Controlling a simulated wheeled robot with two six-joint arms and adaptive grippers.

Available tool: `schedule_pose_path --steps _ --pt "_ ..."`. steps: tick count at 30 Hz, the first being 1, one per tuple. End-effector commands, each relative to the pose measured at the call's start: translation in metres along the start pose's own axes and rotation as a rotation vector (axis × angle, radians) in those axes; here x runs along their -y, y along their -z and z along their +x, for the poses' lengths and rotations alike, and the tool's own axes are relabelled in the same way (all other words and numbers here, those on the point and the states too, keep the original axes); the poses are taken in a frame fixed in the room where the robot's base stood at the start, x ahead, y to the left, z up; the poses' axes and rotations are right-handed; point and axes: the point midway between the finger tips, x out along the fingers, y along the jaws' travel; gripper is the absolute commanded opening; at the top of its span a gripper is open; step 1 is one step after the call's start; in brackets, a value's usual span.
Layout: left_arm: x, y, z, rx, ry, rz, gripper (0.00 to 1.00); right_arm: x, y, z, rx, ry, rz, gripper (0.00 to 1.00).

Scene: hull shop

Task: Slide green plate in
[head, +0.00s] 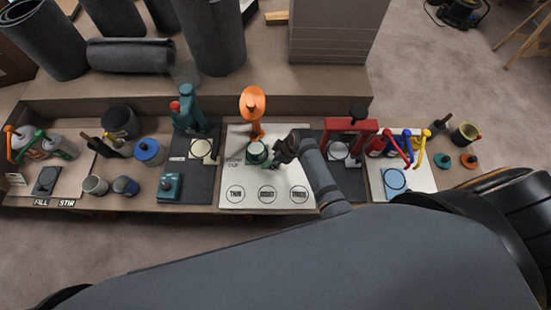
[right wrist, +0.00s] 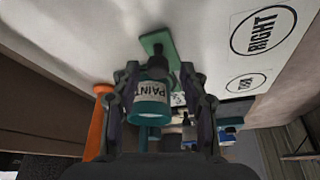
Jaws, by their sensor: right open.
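The green plate (right wrist: 160,42) shows in the right wrist view as a flat green piece beside the pale board, near the tips of my right gripper (right wrist: 160,76). In the head view my right gripper (head: 285,150) is open, just right of a green and white round container (head: 257,152) below the orange stand. The plate is hard to make out there. My left gripper is not in view.
The orange stand (head: 252,104) rises behind the white board (head: 230,177). A teal machine (head: 188,112) stands to the left and a red press (head: 350,125) to the right. Coloured-handled tools (head: 402,145) stand farther right. The board's front, with three printed circles, is clear.

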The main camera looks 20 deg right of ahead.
Motion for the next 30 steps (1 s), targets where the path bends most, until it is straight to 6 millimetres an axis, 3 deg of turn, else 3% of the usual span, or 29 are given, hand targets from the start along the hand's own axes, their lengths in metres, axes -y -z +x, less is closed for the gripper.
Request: schedule_pose_path --steps 7,15,21,30 --pt "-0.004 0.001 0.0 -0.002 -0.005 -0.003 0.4 -0.001 0.0 -0.015 0.0 -0.003 0.0 0.44" --pt "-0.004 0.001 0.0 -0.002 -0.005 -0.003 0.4 -0.001 0.0 -0.08 0.0 -0.003 -0.002 0.44" --pt "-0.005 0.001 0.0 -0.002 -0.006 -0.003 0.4 0.0 0.0 -0.112 0.0 -0.001 -0.001 0.44" --pt "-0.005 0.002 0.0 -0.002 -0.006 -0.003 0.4 0.0 0.0 -0.12 0.001 0.0 -0.001 0.44"
